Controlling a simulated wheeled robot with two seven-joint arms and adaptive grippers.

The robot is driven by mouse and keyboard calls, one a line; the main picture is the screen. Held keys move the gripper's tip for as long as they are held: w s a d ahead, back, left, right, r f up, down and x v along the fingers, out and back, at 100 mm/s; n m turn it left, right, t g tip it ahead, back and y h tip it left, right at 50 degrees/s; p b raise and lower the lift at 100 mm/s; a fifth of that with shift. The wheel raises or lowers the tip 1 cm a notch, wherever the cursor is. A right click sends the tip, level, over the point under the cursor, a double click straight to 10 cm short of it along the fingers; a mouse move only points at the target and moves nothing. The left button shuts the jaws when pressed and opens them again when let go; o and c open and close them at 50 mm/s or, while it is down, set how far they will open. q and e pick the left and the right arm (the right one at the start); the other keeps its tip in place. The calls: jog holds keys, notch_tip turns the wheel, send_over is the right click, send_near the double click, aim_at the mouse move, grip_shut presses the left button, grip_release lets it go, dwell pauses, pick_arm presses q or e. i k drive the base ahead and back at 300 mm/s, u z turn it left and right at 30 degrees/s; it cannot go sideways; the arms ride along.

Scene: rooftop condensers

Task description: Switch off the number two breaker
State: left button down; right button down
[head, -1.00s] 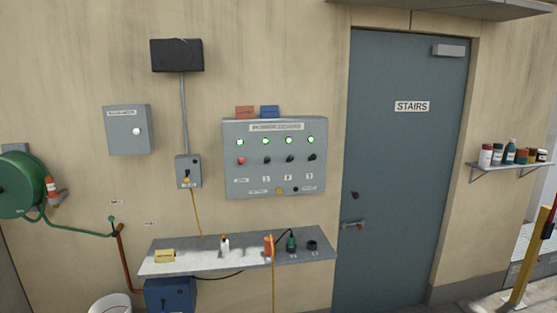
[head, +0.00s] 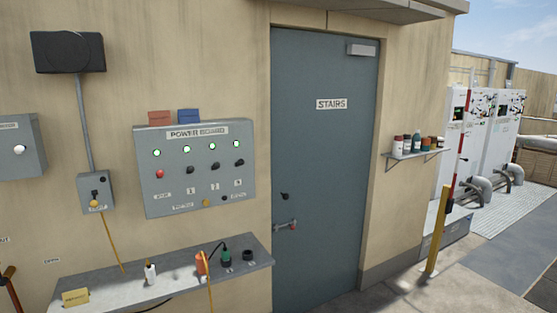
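The grey power board (head: 165,208) is mounted on the beige wall left of the door. It has a row of lit green lamps, with a red knob (head: 159,174) at the left and three black knobs below them. The middle black knob (head: 214,167) sits above a small label (head: 215,187), likely the number two, but the print is too small to read surely. The lamp above that knob (head: 214,149) is lit green. Neither of my grippers is in view.
A shelf (head: 110,285) below the board holds a white bottle (head: 150,273), an orange item (head: 201,263) and a dark plug (head: 226,257). A grey door marked STAIRS (head: 325,180) is to the right. A yellow post (head: 438,232) and white condenser units (head: 490,135) stand farther right.

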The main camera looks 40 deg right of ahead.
aim_at(217, 165)
jog(key=z, duration=0.7)
jog(key=i, duration=1.25)
jog(key=u, duration=0.2)
